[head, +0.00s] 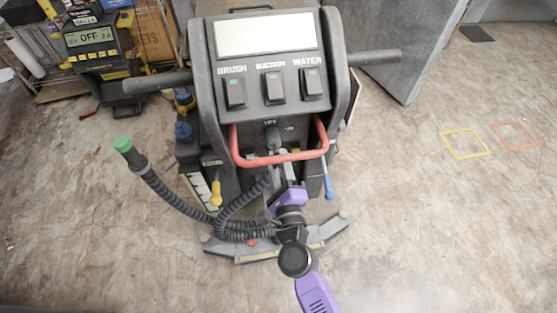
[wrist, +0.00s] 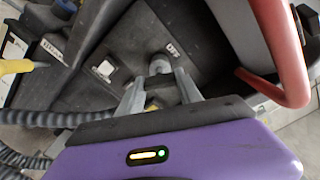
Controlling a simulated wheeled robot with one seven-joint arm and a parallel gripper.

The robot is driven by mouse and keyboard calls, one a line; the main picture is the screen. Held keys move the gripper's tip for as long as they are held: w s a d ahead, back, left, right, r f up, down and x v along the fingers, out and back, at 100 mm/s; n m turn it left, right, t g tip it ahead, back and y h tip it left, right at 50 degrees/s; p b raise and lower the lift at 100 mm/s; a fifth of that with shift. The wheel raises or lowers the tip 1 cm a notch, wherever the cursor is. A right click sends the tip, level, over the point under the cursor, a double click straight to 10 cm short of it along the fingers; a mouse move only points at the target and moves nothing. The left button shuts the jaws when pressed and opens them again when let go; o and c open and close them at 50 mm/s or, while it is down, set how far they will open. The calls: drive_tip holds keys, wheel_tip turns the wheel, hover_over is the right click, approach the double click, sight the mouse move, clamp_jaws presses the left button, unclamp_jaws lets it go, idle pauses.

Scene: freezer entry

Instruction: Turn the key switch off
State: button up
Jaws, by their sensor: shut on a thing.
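The key switch (head: 272,134) is a grey knob on the front of the dark floor-cleaning machine, below the row of rocker switches. In the wrist view the grey key (wrist: 159,64) sits beside a small white label that seems to read OFF. My gripper (head: 277,153) reaches up to it from below, inside the red loop handle. In the wrist view its two grey fingers (wrist: 159,78) stand on either side of the key, shut on it. The fingers partly cover the key, and I cannot tell which way it is turned.
The red loop handle (head: 281,160) curves around my gripper and shows close at the right in the wrist view (wrist: 292,75). A ribbed hose (head: 176,197) with a green end hangs at the left. Open concrete floor (head: 440,210) lies to the right.

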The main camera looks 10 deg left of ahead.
drive_tip(key=n+p, duration=0.2)
drive_tip(key=n, duration=0.3)
drive_tip(key=shift+n, duration=0.4)
idle(0.3)
drive_tip(key=o, duration=1.4)
drive_tip(key=v, duration=0.8)
drive_tip(key=shift+w, duration=0.1)
